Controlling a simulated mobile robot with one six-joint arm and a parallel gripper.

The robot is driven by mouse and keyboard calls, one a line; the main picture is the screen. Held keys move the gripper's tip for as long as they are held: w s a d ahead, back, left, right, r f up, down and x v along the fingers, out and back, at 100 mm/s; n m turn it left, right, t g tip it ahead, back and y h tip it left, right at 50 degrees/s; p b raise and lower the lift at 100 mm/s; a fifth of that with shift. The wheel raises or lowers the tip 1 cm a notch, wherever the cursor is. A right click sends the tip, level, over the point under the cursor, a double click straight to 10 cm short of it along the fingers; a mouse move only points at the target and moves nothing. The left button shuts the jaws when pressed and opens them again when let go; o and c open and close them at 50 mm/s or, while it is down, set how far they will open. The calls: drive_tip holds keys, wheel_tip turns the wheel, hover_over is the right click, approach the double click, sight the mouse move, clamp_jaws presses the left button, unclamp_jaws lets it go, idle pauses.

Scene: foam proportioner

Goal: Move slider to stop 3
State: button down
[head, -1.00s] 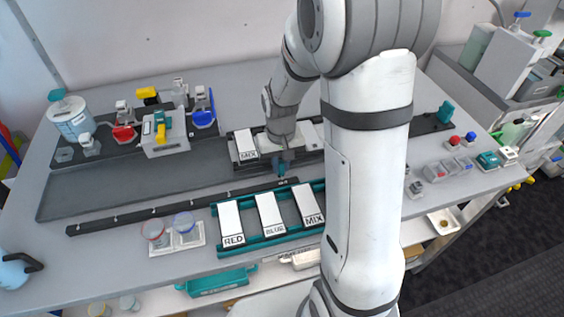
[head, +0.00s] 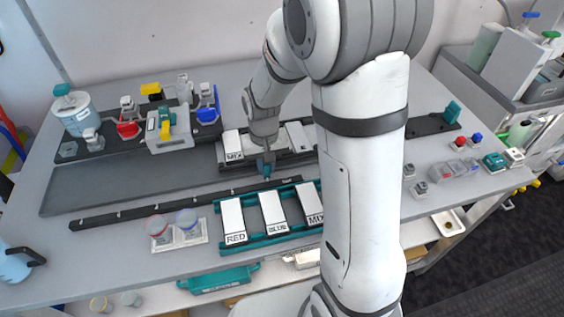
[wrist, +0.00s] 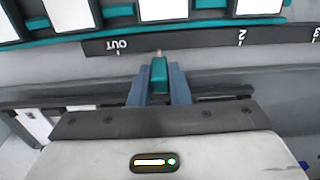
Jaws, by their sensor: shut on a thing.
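My gripper (head: 265,166) is shut on the teal slider handle (wrist: 158,75), which sits between its two blue-grey fingers in the wrist view. The handle's pale tip points at the dark scale strip (wrist: 190,43); it also shows in the head view (head: 130,212). The tip lies between the mark OUT (wrist: 120,44) and the mark 2 (wrist: 242,36), closer to OUT. The mark 3 (wrist: 317,33) is at the right edge of the wrist view.
A teal rack (head: 262,240) with RED, BLUE and MIX cards stands in front of the strip. Two cups (head: 172,226) in a white holder stand left of it. A dispenser block (head: 168,135) stands behind the grey track (head: 110,187), whose left part is clear.

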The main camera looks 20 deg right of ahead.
drive_tip(key=a+b, duration=0.1)
drive_tip(key=a, duration=1.9)
drive_tip(key=c, duration=1.4)
unclamp_jaws()
drive_tip(key=shift+o, duration=0.2)
drive_tip(key=shift+r, duration=0.1)
drive_tip(key=shift+r+p, duration=0.4)
drive_tip(key=shift+r, duration=0.2)
wheel_tip(320, 180, up, 7)
drive_tip(key=p, duration=0.4)
drive_tip(key=shift+f, duration=0.2)
